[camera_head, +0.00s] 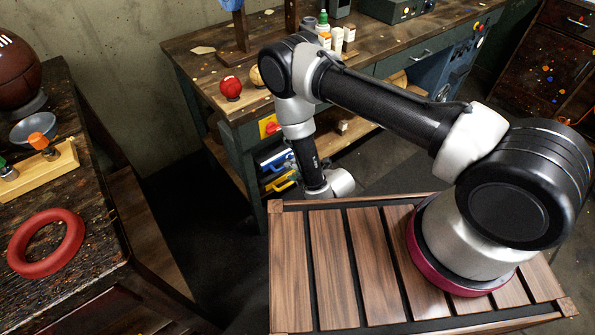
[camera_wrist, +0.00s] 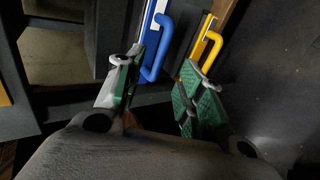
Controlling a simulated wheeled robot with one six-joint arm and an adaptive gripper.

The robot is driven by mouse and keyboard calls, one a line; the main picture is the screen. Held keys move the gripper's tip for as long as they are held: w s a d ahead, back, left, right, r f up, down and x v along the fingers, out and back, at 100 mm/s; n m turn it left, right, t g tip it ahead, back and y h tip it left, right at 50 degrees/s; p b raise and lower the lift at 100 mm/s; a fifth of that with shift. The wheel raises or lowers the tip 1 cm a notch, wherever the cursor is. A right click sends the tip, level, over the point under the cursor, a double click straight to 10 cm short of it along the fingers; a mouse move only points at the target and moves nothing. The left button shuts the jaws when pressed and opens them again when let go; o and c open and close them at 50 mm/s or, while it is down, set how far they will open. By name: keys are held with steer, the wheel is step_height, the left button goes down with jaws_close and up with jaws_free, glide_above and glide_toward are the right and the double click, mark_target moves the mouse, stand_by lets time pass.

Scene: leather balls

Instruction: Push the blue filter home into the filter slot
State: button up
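The blue filter (camera_head: 273,159) shows in the head view at the side opening of the workbench, with a pale panel edge. In the wrist view its blue handle (camera_wrist: 164,48) lies between the two fingers in the picture. My gripper (camera_wrist: 163,66) is open, its green-padded fingers apart. I cannot tell whether either finger touches the handle. In the head view my wrist hides the gripper fingers. The filter slot itself is hidden behind the filter, and how far the filter sticks out is unclear.
A yellow-handled filter (camera_wrist: 207,46) sits just right of the blue one in the wrist view, close to my right finger. Dark workbench framing (camera_wrist: 75,45) lies left of the fingers. Dark floor (camera_wrist: 275,70) is open to the right. A red ball (camera_head: 231,88) stands on the benchtop.

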mark_target(278, 158)
steer(key=x, duration=0.6)
steer(key=shift+f, duration=0.15)
steer(key=shift+w, duration=0.1)
steer(key=shift+c, duration=0.3)
jaws_close()
